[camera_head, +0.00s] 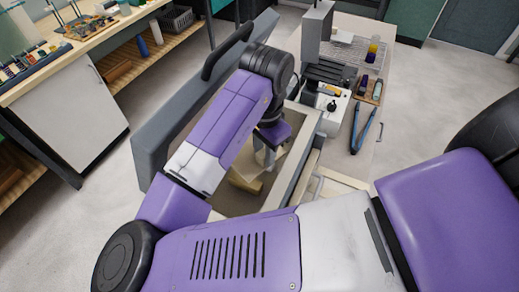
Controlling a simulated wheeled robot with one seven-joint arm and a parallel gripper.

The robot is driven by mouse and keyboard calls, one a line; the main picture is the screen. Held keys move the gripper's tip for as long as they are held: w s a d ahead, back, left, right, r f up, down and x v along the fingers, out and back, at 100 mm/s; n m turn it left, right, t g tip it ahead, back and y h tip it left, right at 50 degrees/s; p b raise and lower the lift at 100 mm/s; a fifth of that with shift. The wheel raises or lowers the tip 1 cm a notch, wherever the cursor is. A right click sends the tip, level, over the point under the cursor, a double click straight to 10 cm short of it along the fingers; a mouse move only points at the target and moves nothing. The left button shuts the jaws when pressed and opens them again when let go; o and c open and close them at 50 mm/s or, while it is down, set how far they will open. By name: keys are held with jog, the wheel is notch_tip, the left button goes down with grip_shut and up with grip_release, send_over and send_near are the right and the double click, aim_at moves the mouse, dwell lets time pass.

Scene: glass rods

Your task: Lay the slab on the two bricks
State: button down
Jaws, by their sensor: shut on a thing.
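My gripper (264,157) points down inside an open box-like chamber (297,160) at the middle of the view. It is shut on a pale flat piece that looks like the slab, mostly hidden by the gripper and my arm. A tan block (246,181), likely one of the bricks, shows low in the chamber, just below and left of my fingers. A second brick cannot be made out. Whether the slab touches a brick cannot be told from here.
The chamber's grey lid (168,120) with a black handle stands open on the left. To the right, a bench holds a grey machine (329,75), blue-handled tongs (361,128) and a wire rack. A cluttered workbench (80,55) stands at the upper left.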

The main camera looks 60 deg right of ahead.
aim_at(264, 167)
notch_tip(264, 167, down, 5)
jog(key=shift+f+b, duration=0.1)
jog(key=shift+b, duration=0.45)
jog(key=shift+f+b, duration=0.65)
jog(key=shift+b, duration=0.3)
jog(key=shift+f, duration=0.45)
jog(key=c, duration=1.1)
grip_release()
jog(key=shift+o, duration=0.2)
jog(key=shift+r+p, duration=0.55)
jog(key=shift+r, duration=3.3)
